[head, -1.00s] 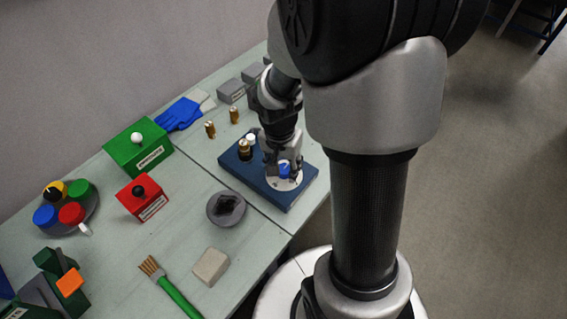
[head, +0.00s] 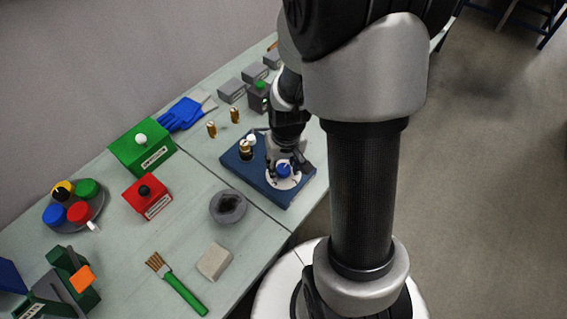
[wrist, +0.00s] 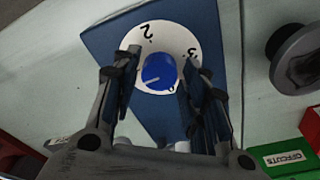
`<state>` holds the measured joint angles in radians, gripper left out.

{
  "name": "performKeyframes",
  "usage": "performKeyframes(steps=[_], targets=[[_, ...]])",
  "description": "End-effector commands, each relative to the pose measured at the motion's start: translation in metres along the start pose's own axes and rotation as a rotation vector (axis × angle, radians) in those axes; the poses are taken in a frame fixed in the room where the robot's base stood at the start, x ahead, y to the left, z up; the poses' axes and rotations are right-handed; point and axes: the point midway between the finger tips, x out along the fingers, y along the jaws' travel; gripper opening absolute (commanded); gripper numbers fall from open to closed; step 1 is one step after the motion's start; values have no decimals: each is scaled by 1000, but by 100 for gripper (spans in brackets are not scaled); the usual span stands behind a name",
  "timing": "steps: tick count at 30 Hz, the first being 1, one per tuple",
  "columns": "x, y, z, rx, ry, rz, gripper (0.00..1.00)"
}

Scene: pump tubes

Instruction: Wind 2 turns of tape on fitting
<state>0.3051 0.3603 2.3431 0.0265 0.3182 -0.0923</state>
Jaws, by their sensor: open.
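A blue base (head: 240,177) stands near the bench's right edge. It bears a brass-and-dark fitting (head: 246,152), a small white piece (head: 251,139) beside it, and a white numbered dial (head: 289,183) with a blue knob (head: 284,171). In the wrist view the knob (wrist: 158,72) has a white pointer line, and the dial (wrist: 186,40) shows 2, 3 and 0. My gripper (wrist: 158,75) is open, with one finger on each side of the knob; a gap shows on the left, and I cannot tell whether the right finger touches. I cannot make out tape on the fitting.
Two brass pieces (head: 235,115) stand behind the base. A grey round dish (head: 228,206), red box (head: 147,196), green box (head: 142,153), blue glove (head: 181,113), brush (head: 180,290) and beige block (head: 214,262) lie to the left. A dark green-topped container (head: 259,96) stands behind my wrist.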

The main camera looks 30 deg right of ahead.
Motion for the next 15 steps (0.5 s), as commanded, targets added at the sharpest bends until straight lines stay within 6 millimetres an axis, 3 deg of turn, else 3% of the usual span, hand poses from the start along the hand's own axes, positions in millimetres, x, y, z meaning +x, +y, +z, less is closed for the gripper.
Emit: performKeyframes(steps=[15], targets=[[3, 1, -1, -356, 3, -43, 40]])
